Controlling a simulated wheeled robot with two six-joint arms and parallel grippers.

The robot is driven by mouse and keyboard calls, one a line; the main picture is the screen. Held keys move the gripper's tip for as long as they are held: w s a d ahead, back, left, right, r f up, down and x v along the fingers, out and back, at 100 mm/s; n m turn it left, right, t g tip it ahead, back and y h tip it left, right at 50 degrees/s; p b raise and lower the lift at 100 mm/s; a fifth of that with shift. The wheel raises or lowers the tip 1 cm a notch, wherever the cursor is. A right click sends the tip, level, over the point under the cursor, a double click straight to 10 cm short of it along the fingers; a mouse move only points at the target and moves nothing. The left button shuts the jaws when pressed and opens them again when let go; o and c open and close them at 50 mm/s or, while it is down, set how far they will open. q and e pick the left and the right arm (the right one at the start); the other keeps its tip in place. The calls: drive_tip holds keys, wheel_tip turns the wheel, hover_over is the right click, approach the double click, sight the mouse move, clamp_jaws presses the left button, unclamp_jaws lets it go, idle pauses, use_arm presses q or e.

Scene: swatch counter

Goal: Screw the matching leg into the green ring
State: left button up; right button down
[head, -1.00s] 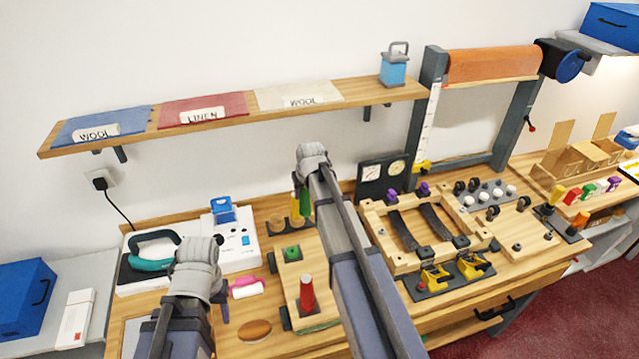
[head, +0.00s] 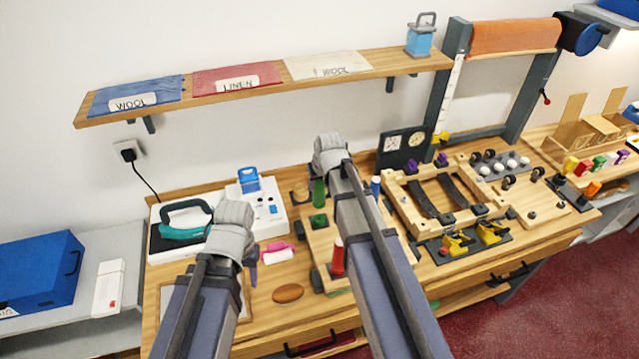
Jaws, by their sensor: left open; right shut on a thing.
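The green leg (head: 318,192) stands roughly upright under my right gripper (head: 319,180), which is shut on it; the gripper's wrist and forearm hide part of it. The green ring (head: 319,219) sits on a wooden board (head: 322,243), right below the leg's lower end. I cannot tell whether the leg touches the ring. A red leg (head: 338,257) stands on the near part of the same board. My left gripper (head: 242,262) is open, left of the board; its fingers are mostly hidden by its wrist.
A blue leg (head: 375,188) stands right of my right forearm. A pink roller (head: 277,253) and a brown oval (head: 288,293) lie left of the board. A wooden frame (head: 405,208) and yellow clamps (head: 456,243) stand to the right. A shelf (head: 270,83) runs above.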

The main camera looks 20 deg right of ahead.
sight(319, 199)
drive_tip(key=shift+f+b, duration=2.3)
drive_tip(key=shift+f, duration=0.3)
drive_tip(key=shift+f+b, duration=0.3)
drive_tip(key=shift+f, duration=0.2)
drive_tip(key=shift+f+b, duration=0.25)
drive_tip(key=shift+b, duration=0.25)
drive_tip(key=m+h, duration=0.1)
drive_tip(key=m, duration=0.3)
drive_tip(key=shift+a+m+h, duration=0.1)
drive_tip(key=shift+m+h, duration=0.2)
drive_tip(key=shift+h, duration=0.1)
drive_tip(key=m+h, duration=0.1)
drive_tip(key=m, duration=0.2)
drive_tip(key=shift+w+g, duration=0.15)
drive_tip(key=shift+g, duration=0.25)
drive_tip(key=m, duration=0.2)
drive_tip(key=m+g+h, duration=0.1)
drive_tip(key=m, duration=0.2)
drive_tip(key=shift+m+g+h, duration=0.3)
drive_tip(key=shift+m+g, duration=0.3)
drive_tip(key=shift+m, duration=0.6)
